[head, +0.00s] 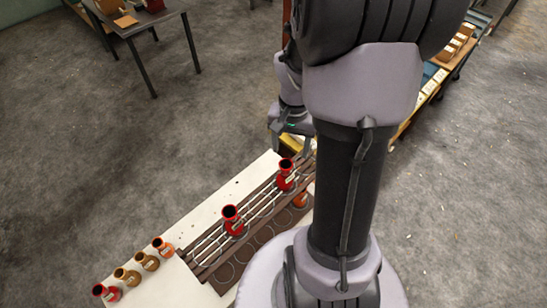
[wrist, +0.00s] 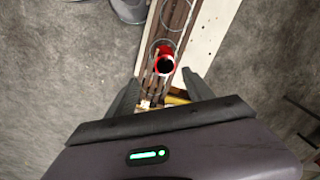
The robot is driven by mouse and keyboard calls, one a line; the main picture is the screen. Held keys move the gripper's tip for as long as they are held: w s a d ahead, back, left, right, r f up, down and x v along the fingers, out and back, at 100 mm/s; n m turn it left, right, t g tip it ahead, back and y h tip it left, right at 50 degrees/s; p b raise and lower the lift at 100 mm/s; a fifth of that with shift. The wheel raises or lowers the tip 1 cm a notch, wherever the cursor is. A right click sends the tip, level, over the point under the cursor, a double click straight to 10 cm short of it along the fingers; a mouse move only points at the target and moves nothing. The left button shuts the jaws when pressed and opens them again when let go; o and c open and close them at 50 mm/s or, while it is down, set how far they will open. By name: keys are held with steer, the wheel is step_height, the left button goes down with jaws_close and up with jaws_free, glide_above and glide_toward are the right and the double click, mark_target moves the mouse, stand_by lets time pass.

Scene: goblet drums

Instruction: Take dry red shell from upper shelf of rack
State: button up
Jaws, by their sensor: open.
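Two red shells stand upright on the dark slatted upper shelf of the rack (head: 208,246). The nearer red shell (head: 234,224) is mid-shelf; the farther red shell (head: 286,180) is near the shelf's far end. My gripper (head: 289,150) is open and empty, pointing down just beyond the farther shell. In the wrist view, one red shell (wrist: 165,65) with a dark round mouth appears ahead of my open gripper (wrist: 160,78), roughly between the fingertips; no contact is visible. An orange shell (head: 300,201) shows on the lower level, partly hidden by my arm.
On the white table (head: 190,225), a row at the near left holds a red shell (head: 107,294), two tan shells (head: 148,262) and an orange shell (head: 163,247). A dark table (head: 150,22) stands far left. Long shelving (head: 445,70) runs at the right. Open floor lies left.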

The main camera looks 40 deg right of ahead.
mark_target(286, 164)
steer(key=f, duration=0.6)
steer(key=shift+w+f, duration=0.25)
steer(key=shift+w, duration=0.1)
step_height(286, 164, down, 5)
steer(key=shift+w+a+f, duration=0.1)
steer(key=shift+w+a, duration=0.05)
steer(key=shift+w+f, duration=0.1)
steer(key=shift+f, duration=0.05)
steer(key=c, duration=0.3)
jaws_close()
